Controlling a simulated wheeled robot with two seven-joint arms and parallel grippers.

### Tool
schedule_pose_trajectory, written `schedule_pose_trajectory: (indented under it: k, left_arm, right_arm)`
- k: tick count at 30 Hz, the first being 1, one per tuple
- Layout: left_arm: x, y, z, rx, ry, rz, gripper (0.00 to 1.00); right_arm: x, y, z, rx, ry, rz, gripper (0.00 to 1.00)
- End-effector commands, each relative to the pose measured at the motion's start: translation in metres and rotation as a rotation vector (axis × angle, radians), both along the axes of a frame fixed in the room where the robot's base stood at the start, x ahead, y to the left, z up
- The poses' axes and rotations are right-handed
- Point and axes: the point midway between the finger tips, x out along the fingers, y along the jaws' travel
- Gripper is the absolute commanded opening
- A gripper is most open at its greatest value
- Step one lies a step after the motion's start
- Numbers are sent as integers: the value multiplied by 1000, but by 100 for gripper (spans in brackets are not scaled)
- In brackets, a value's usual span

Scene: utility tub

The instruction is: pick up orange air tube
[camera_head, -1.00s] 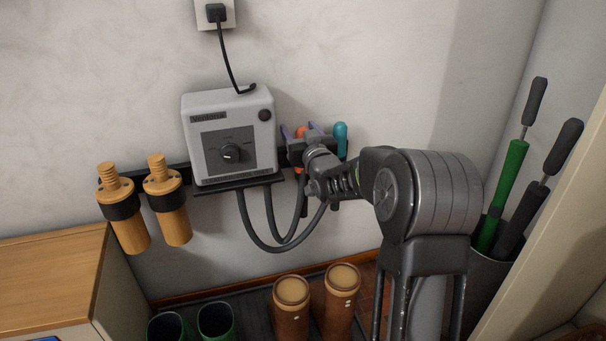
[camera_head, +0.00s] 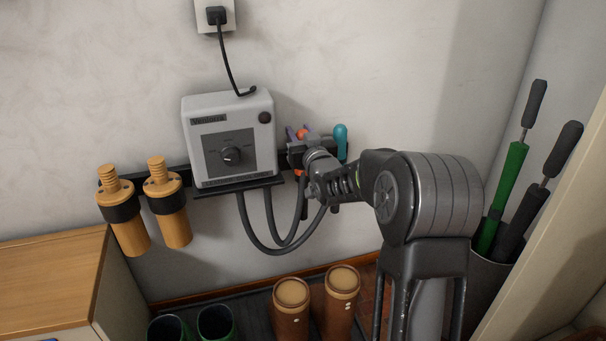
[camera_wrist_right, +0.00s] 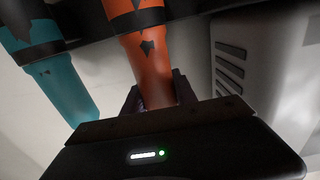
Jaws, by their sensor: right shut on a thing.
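The orange air tube (camera_wrist_right: 147,68) stands in the wall rack, seen close up in the right wrist view. In the head view only small orange bits of the tube (camera_head: 302,134) show, above and below my right gripper. My right gripper (camera_head: 300,143) is at the rack, its fingers on either side of the tube. It is shut on the orange tube, and its dark body (camera_wrist_right: 160,150) hides the tube's lower end in the wrist view. My left gripper is not in view.
A teal tube (camera_head: 341,141) hangs just right of the orange one. A grey control box (camera_head: 228,135) with hoses stands close on the left. Wooden-coloured tubes (camera_head: 168,205) hang further left. Boots (camera_head: 342,295) stand below, and a bin with green and black pumps (camera_head: 500,200) is at right.

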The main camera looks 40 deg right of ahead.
Motion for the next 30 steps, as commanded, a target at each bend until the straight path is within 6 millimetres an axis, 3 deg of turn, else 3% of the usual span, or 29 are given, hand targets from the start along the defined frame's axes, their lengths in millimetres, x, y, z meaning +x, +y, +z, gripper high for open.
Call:
schedule_pose_trajectory:
  k: [7,20,26,30]
  left_arm:
    - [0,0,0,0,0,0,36]
    - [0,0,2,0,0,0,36]
    - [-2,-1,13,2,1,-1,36]
    - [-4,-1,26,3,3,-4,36]
  right_arm:
    - [0,0,0,0,0,0,0]
    - [0,0,6,-1,-2,0,0]
    - [0,-1,32,-1,-5,-1,0]
    - [0,0,65,0,-6,0,0]
